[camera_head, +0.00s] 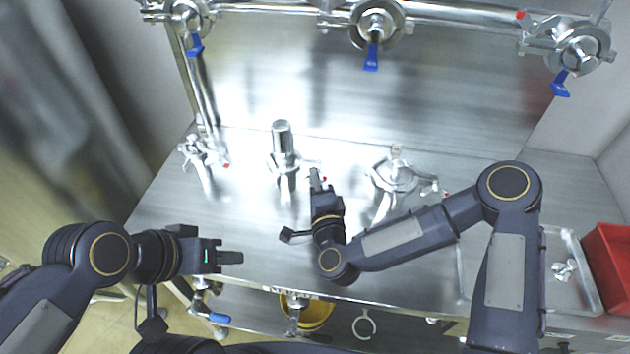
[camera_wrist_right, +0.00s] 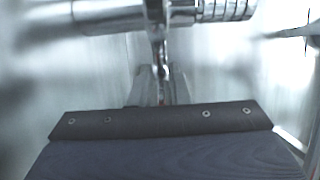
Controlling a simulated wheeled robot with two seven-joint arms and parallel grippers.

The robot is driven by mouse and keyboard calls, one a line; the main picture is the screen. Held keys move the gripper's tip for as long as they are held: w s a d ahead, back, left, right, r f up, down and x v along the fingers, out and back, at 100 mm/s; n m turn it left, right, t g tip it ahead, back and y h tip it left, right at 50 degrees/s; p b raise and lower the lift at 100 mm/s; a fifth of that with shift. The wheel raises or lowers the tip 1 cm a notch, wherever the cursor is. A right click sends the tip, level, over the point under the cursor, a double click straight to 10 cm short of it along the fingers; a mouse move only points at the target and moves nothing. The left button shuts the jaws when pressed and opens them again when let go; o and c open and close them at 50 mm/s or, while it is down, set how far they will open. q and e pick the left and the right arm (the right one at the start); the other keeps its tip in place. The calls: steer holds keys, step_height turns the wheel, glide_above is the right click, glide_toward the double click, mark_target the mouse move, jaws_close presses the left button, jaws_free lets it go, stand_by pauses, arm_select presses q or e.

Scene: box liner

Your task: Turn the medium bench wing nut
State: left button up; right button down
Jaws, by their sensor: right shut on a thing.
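A metal clamp fitting with an upright cylinder (camera_head: 282,137) stands in the middle of the steel bench in the head view. My right gripper (camera_head: 314,172) is just right of its base, by a small red-tipped part. In the right wrist view, the fingers of my right gripper (camera_wrist_right: 157,88) are shut on a thin metal piece (camera_wrist_right: 160,62), which I take to be the wing nut; the fingers partly hide it. A metal shaft with a ribbed end (camera_wrist_right: 222,10) lies beyond.
Other clamp fittings stand on the bench at left (camera_head: 199,150) and right (camera_head: 394,176). Blue-handled valves (camera_head: 376,22) line the pipe at the back. A sink tray (camera_head: 590,290) and a red bin (camera_head: 611,262) are at the right. The bench's front left is bare.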

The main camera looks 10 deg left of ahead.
steer(key=shift+r+n+g, duration=0.1)
steer(key=shift+n+g, duration=0.2)
steer(key=shift+n, duration=0.4)
steer(key=shift+n+h+p, duration=0.3)
steer(key=shift+n+p, duration=0.1)
steer(key=shift+a+r+n+g+h+p, duration=0.1)
steer(key=shift+n+g+h+p, duration=0.35)
steer(key=shift+n, duration=1.05)
steer(key=shift+s+n+g+h+p, duration=0.1)
steer(key=shift+n+g+h+p, duration=0.8)
steer(key=shift+n, duration=0.9)
steer(key=shift+a+n+h+p, duration=0.15)
steer(key=shift+n+h+p, duration=0.6)
steer(key=shift+n+h, duration=0.45)
steer(key=shift+a+n+h+p, duration=0.1)
steer(key=shift+n+h+p, duration=0.75)
steer(key=shift+n+p, duration=0.65)
steer(key=c, duration=1.6)
jaws_free()
